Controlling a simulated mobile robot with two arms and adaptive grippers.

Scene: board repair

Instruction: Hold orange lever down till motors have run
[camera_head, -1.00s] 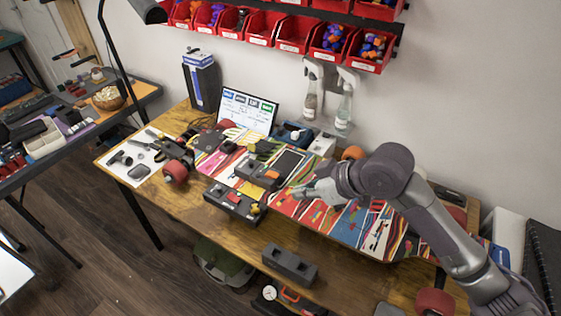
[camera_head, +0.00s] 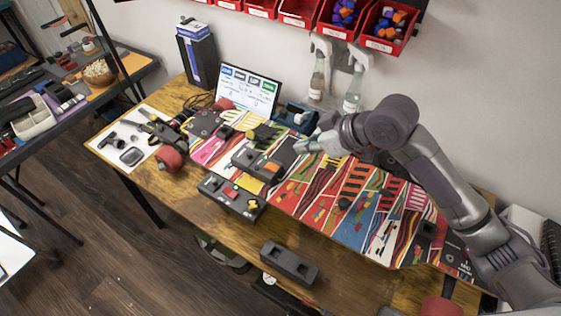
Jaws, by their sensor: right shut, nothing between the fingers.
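The orange lever (camera_head: 272,167) sits on the right end of a dark grey box (camera_head: 246,160) that lies on the colourful skateboard deck (camera_head: 310,194). My right gripper (camera_head: 304,147) is shut and empty. Its fingertips point left and lie up and to the right of the lever in the picture, apart from it. Whether the lever is pressed is too small to tell. My left gripper is not in view.
A second dark box (camera_head: 232,198) with red and yellow controls stands at the deck's front. A lit screen (camera_head: 247,91) and a blue device (camera_head: 296,117) stand behind.

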